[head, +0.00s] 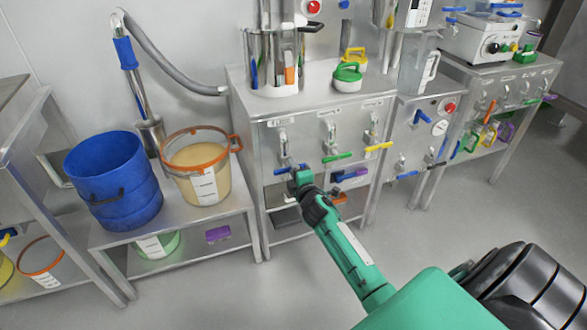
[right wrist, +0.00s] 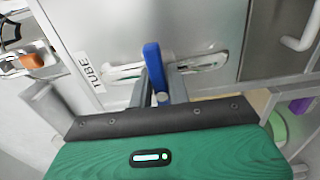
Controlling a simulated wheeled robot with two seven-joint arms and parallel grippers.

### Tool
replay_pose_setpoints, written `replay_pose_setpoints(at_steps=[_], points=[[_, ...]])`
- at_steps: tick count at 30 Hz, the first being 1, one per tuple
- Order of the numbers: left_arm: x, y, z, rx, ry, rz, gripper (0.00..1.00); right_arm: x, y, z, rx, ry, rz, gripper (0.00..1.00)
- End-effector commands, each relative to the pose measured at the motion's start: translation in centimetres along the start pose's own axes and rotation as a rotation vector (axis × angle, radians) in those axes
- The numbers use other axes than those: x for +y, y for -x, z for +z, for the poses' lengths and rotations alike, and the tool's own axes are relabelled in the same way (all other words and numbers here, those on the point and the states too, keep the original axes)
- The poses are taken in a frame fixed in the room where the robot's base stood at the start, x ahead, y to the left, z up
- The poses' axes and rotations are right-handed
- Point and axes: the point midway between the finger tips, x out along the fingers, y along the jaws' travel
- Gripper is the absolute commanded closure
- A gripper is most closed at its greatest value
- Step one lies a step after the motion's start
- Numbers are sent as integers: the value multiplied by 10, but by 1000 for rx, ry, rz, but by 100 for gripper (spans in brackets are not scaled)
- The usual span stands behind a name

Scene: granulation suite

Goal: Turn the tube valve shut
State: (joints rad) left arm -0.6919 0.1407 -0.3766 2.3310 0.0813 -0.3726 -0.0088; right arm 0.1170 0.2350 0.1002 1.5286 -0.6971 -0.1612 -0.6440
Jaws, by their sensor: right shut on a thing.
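The tube valve is the leftmost of three on the front of the steel cabinet (head: 325,110). Its blue handle (head: 281,171) sticks out beside my right gripper (head: 298,176). In the right wrist view the blue handle (right wrist: 152,62) stands between the two grey fingers, which are shut on it. There the handle lies crosswise to the shiny valve pipe (right wrist: 208,64) behind it, and a TUBE label (right wrist: 89,72) is beside it. The fingers hide the lower part of the handle. My left gripper is not in view.
Beside the tube valve are a valve with a green handle (head: 337,157) and one with a yellow handle (head: 379,146). A blue bucket (head: 112,190) and an orange-rimmed tub (head: 203,185) stand on a low bench to the left. The floor in front is clear.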

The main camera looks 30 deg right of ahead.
Motion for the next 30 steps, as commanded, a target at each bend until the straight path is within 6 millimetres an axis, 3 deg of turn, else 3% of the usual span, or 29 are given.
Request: replay_pose_setpoints(at_steps=[9,10,13,23,30], points=[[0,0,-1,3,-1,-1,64,0,0,1,-2,-1,-1,100],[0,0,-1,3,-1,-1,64,0,0,1,-2,-1,-1,80],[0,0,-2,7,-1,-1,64,0,0,1,-2,0,-1,61],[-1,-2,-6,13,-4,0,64,0,2,0,0,0,-1,61],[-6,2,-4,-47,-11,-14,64,0,29,1,-1,-1,-2,61]])
